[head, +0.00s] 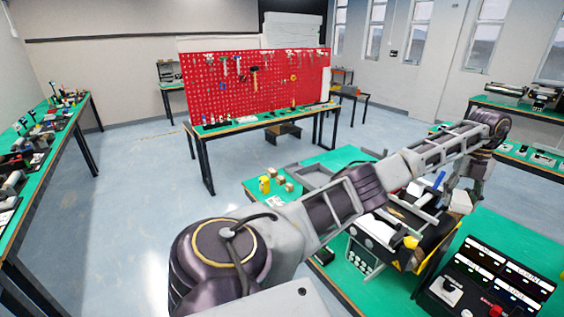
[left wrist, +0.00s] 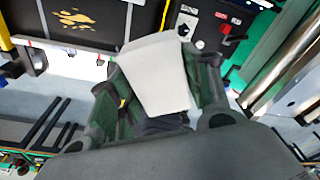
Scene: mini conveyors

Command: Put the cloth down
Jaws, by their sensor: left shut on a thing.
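The cloth is a pale, off-white piece (left wrist: 158,78) between the dark fingers of my left gripper (left wrist: 160,100) in the left wrist view. My left gripper is shut on it. In the head view my left arm reaches across to the right, and the gripper (head: 468,188) points down beside the mini conveyor. A pale patch of the cloth (head: 461,202) shows below the gripper there. I cannot tell whether the cloth touches anything beneath it. My right gripper is not in view.
The mini conveyor (head: 380,240), with a black belt and yellow edges, stands on a green table (head: 515,240). A black control panel (head: 490,285) stands at the front right. A yellow object (head: 264,184) and small blocks (head: 283,182) lie at the table's left. Bare green surface shows right of the conveyor.

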